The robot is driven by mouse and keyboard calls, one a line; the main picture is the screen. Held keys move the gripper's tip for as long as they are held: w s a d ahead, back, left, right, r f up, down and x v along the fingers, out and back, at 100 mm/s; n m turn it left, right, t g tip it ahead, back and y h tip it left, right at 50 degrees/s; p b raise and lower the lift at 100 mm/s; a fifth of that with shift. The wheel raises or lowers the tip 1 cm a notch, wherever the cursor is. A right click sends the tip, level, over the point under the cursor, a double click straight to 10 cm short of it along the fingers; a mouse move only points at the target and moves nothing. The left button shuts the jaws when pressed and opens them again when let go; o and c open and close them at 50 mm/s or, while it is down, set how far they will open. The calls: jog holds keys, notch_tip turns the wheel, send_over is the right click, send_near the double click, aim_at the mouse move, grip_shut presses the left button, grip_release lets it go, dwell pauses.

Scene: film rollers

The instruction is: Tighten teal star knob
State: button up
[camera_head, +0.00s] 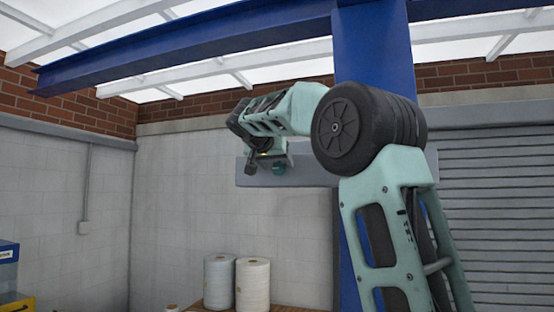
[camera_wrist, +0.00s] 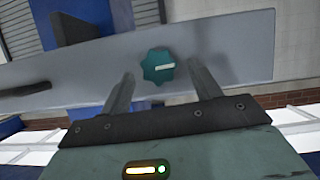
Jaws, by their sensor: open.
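The teal star knob (camera_wrist: 158,67) is on a flat grey panel (camera_wrist: 220,55) in the wrist view, with a pale bar mark across its face. My gripper (camera_wrist: 163,82) is open, with one finger to each side of the knob's lower part in the picture and nothing between the fingertips. The knob looks to be just beyond the fingertips; I cannot tell the exact gap. In the head view the knob (camera_head: 279,168) shows small on the grey panel (camera_head: 310,172), close beside my gripper (camera_head: 252,166).
A blue column (camera_head: 372,50) stands behind my arm, with a blue beam (camera_head: 180,52) overhead. A dark handle-like bar (camera_wrist: 25,89) is on the panel's left in the wrist view. White film rolls (camera_head: 253,284) stand below. The air left of the panel looks free.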

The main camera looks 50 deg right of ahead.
jog(key=shift+w+d+f, duration=0.2)
jog(key=shift+d+f, duration=0.05)
jog(key=shift+d, duration=0.3)
jog(key=c, duration=1)
